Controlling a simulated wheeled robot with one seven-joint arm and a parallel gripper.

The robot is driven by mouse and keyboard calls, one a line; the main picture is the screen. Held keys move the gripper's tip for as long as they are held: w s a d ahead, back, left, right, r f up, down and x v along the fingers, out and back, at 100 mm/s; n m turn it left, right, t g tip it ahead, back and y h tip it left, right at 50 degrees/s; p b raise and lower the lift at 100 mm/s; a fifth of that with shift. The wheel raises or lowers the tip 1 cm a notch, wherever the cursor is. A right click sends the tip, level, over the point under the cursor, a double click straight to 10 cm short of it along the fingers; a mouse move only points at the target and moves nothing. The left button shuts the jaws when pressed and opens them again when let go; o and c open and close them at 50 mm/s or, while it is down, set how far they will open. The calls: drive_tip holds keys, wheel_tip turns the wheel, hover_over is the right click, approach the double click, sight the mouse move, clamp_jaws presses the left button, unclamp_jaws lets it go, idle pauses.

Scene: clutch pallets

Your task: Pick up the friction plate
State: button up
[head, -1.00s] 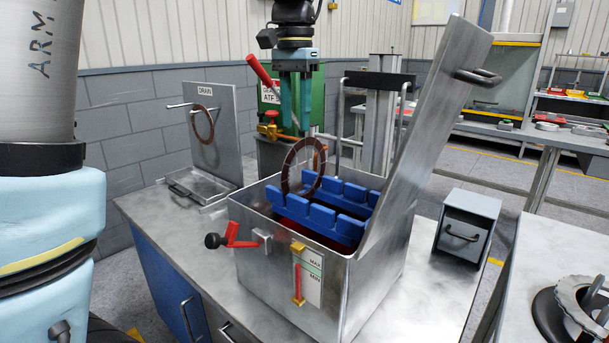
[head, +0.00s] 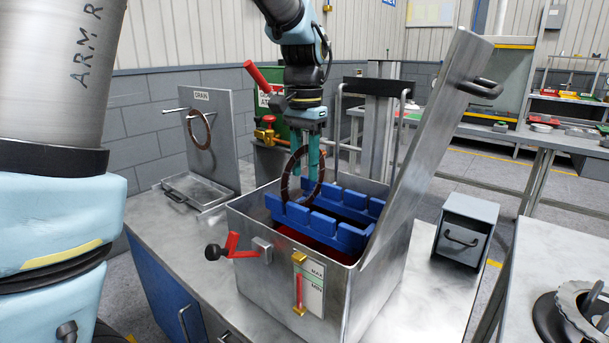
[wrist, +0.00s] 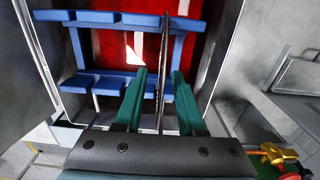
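A brown ring-shaped friction plate (head: 284,182) stands upright in a slot of the blue rack (head: 352,237) inside the metal tank. My gripper (head: 305,166) is above the rack with its teal fingers around the upper part of this plate. In the wrist view the plate (wrist: 163,58) shows edge-on between the two open fingers (wrist: 158,85), with a gap visible on each side. The plate's lower part is hidden by the rack. A second brown ring (head: 199,130) hangs on a peg of the DRAIN stand.
The metal tank (head: 262,285) has its lid (head: 430,130) raised on the right, and red fluid (wrist: 110,45) inside. A red-handled lever (head: 240,250) sticks out on its left. The DRAIN stand's tray (head: 200,190) is at left. A small grey drawer box (head: 465,230) stands at right.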

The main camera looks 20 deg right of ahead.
drive_tip(key=shift+f, duration=0.35)
drive_tip(key=shift+c, duration=0.4)
clamp_jaws()
idle(0.8)
